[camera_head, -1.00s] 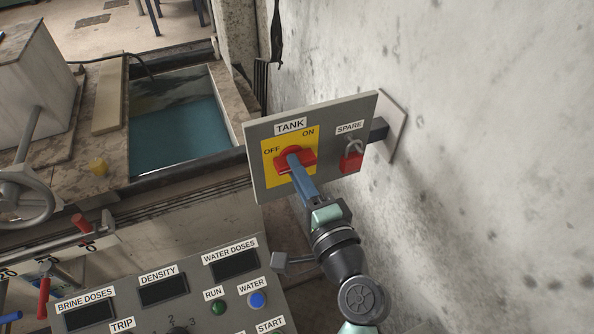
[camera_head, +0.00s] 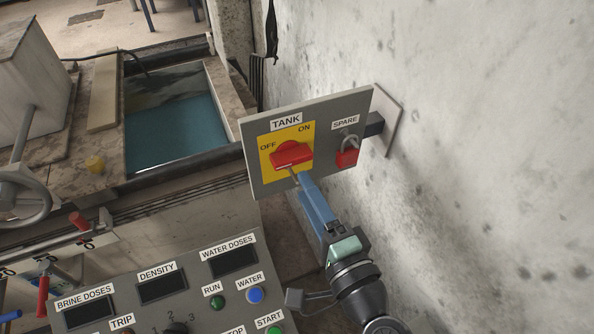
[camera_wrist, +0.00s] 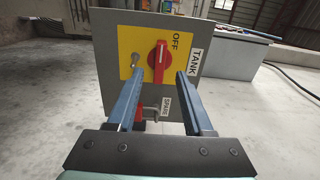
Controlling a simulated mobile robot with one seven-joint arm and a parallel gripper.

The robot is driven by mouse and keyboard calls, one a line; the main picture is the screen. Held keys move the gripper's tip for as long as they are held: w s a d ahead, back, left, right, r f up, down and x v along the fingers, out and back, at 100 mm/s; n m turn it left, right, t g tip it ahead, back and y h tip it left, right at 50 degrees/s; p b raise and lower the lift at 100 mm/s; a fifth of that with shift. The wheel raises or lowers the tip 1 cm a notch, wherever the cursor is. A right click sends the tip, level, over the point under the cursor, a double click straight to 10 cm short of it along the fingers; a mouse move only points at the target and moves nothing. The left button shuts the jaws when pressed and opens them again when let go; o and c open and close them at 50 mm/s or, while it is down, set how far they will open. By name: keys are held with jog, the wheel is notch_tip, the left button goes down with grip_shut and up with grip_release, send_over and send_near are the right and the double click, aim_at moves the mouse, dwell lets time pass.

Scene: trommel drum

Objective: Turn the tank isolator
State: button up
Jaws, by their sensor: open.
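The tank isolator is a red rotary handle (camera_head: 291,155) on a yellow plate (camera_head: 268,172) marked OFF and ON, under the label TANK. Its bar lies nearly crosswise on the panel, one end toward the OFF side. The handle also shows in the wrist view (camera_wrist: 159,63). My gripper (camera_head: 305,176) is just below and in front of it. In the wrist view my two blue fingers (camera_wrist: 158,82) are spread apart and empty, with the handle beyond them. The fingers look clear of the handle, though the exact gap is hard to tell.
A red padlock (camera_head: 347,158) hangs under SPARE on the same grey panel (camera_head: 257,133), close right of the handle. The wall (camera_head: 480,130) is right of it. A control console (camera_head: 195,290) with buttons lies below left. A water tank (camera_head: 175,120) is behind.

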jog(key=v, duration=0.6)
jog(key=shift+s, duration=0.4)
jog(key=shift+d, duration=0.15)
